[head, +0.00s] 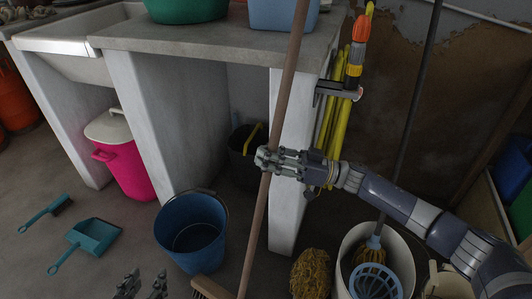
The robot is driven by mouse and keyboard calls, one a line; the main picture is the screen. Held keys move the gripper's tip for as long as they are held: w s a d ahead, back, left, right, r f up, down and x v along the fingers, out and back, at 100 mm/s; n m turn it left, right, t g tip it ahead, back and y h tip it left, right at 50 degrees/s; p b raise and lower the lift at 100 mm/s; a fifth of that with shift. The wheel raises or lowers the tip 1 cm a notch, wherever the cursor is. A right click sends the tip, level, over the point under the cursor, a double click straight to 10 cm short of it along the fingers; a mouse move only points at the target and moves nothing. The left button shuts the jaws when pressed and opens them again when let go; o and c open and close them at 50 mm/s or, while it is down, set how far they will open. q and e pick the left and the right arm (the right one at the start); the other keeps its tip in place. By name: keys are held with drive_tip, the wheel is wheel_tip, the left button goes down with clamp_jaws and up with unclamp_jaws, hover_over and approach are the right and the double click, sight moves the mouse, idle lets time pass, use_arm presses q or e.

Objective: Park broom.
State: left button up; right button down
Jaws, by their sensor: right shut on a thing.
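The broom has a long brown wooden handle (287,75) that runs, slightly tilted, from the top edge down to the bottom edge. Part of a brush head (209,288) shows at the bottom, by the handle's foot. My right gripper (268,158) is shut around the middle of the handle, in front of the sink's white support. My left gripper (141,284) is low at the bottom edge, its fingers apart and empty, left of the brush head. A metal bracket (337,90) juts from the support's side, with yellow poles beside it.
A blue bucket (192,232) stands left of the broom. A white bucket (345,251) with a mop (373,250) is at right. A yellow mop head (310,273) lies between. A dustpan (88,241) and brush lie left. The concrete counter (225,38) overhangs the supports.

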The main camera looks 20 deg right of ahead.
use_arm(q)
drive_tip(key=shift+d+f, duration=0.15)
drive_tip(key=shift+f, duration=0.1)
use_arm(e)
drive_tip(key=shift+w+d, duration=0.15)
use_arm(q)
drive_tip(key=shift+s, duration=0.1)
